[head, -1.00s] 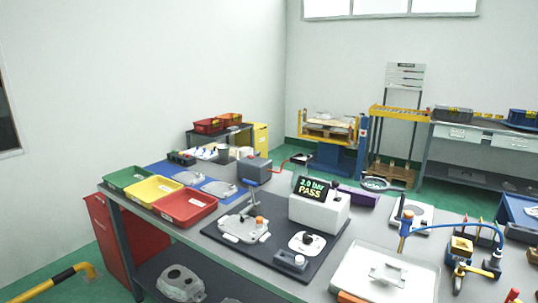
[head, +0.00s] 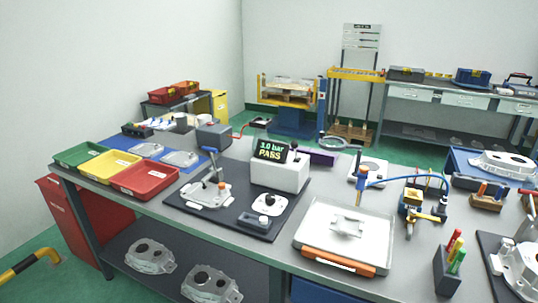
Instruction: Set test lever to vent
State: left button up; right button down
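A white test unit (head: 280,174) stands on a dark mat on the bench, its display (head: 270,150) showing a bar reading and PASS. In front of it a white plate (head: 282,206) carries a small black lever or knob (head: 268,200); which position it points to is too small to tell. A grey block with a round pale button (head: 263,220) sits nearer the mat's front edge. To the left a grey casting (head: 207,195) lies in a fixture with an upright handle and an orange knob (head: 221,186). Neither of my grippers shows.
Green (head: 78,155), yellow (head: 108,167) and red (head: 144,180) trays stand left of the mat. A pale tray (head: 312,239) with an orange front handle lies to its right. Blue-hosed tooling (head: 412,197) stands farther right. Castings (head: 150,257) lie on the lower shelf.

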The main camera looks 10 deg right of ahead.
aim_at(294, 143)
jog(key=l+z, duration=0.95)
jog(key=j, duration=0.1)
